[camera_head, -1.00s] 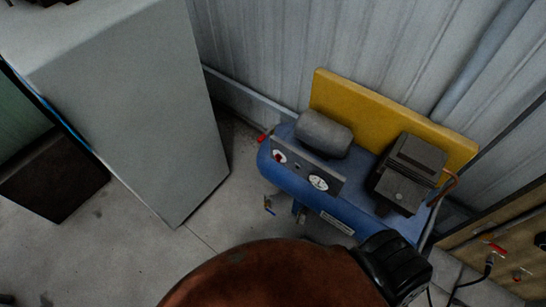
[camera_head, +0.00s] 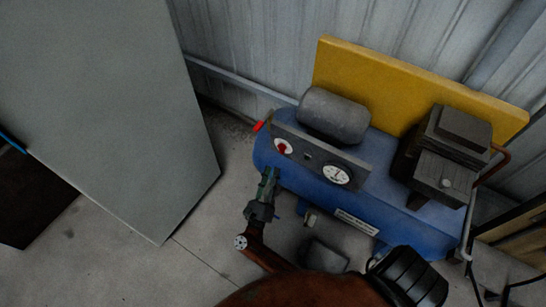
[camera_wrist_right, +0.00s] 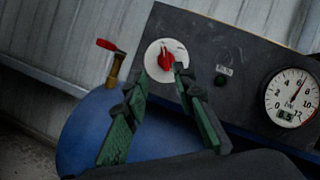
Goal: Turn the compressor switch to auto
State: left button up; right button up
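The compressor (camera_head: 310,190) is a blue tank with a dark control panel (camera_head: 345,165) on its front. The switch is a red knob (camera_head: 283,149) on a white round plate at the panel's left end. It also shows in the right wrist view as the red knob (camera_wrist_right: 166,58), near the fingertips. My right gripper (camera_head: 270,172) is just below and in front of the panel's left end. In the right wrist view its two green-and-black fingers (camera_wrist_right: 160,72) are apart with nothing between them, tips just below the knob. I cannot tell whether they touch it. My left gripper is not in view.
A red-handled valve (camera_wrist_right: 112,47) stands left of the panel. A large grey cabinet (camera_head: 110,110) stands at left. A yellow board (camera_head: 400,85) is behind the compressor.

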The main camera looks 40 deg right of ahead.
aim_at(281, 148)
jog(key=w+d+r+m+g, duration=0.1)
jog(key=w+d+r, duration=0.2)
jog(key=d, duration=0.3)
jog(key=shift+w+d+m, duration=0.15)
jog(key=shift+w+m, duration=0.15)
jog(key=shift+w, duration=0.1)
jog(key=shift+f, duration=0.1)
grip_shut()
